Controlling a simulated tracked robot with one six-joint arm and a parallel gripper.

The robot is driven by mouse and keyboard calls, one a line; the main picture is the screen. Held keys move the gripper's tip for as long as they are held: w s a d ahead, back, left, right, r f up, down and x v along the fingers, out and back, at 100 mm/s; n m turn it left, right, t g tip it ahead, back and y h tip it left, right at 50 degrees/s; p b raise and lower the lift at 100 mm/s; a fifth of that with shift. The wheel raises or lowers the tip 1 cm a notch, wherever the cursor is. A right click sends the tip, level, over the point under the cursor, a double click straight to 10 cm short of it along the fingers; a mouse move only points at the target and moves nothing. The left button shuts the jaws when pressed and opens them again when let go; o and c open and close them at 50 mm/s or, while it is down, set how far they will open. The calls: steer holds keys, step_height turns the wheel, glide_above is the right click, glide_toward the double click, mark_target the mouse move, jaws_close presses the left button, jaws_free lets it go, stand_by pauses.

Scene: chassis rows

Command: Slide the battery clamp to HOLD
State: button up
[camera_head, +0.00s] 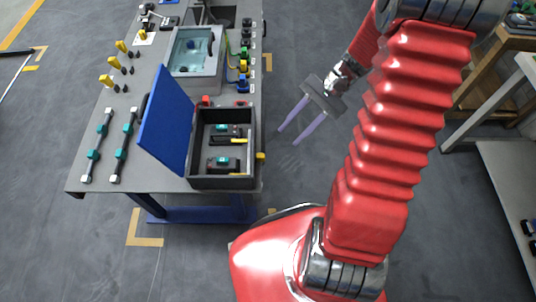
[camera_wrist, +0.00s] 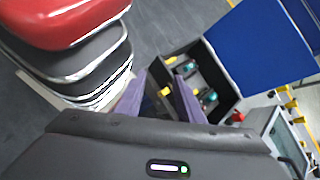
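A dark open-topped box (camera_head: 252,152) with its blue lid (camera_head: 168,124) swung up to the left stands at the near end of the grey workbench. Inside it are two black units with teal parts, the far one (camera_head: 228,131) and the near one (camera_head: 222,164), with yellow pieces beside them. Which part is the battery clamp, and its setting, I cannot tell. The box (camera_wrist: 232,78) also shows in the wrist view beyond my fingers. My gripper (camera_head: 289,136) is open and empty, its purple fingers apart, in the air right of the box and bench.
Two dark bars with teal sliders (camera_head: 94,154) lie on the bench left of the lid. Behind the box stands a grey tub (camera_head: 218,78) with a light-blue interior. Yellow-topped posts (camera_head: 107,80) line the left side.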

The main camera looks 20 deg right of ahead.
steer(key=d+f+m+t+y, duration=0.2)
steer(key=d+f+m+y, duration=0.15)
steer(key=f, duration=0.45)
steer(key=m+t+y, duration=0.4)
steer(key=m+t, duration=0.2)
steer(key=m, duration=0.1)
glide_toward(260, 157)
steer(key=s+d+f, duration=0.1)
steer(key=d, duration=0.5)
steer(key=shift+d+f, duration=0.15)
steer(key=shift+f, duration=0.2)
steer(key=shift+s, duration=0.1)
steer(key=x, duration=1.4)
steer(key=shift+r, duration=0.15)
steer(key=shift+c, duration=0.7)
steer(key=shift+s, duration=0.1)
jaws_close()
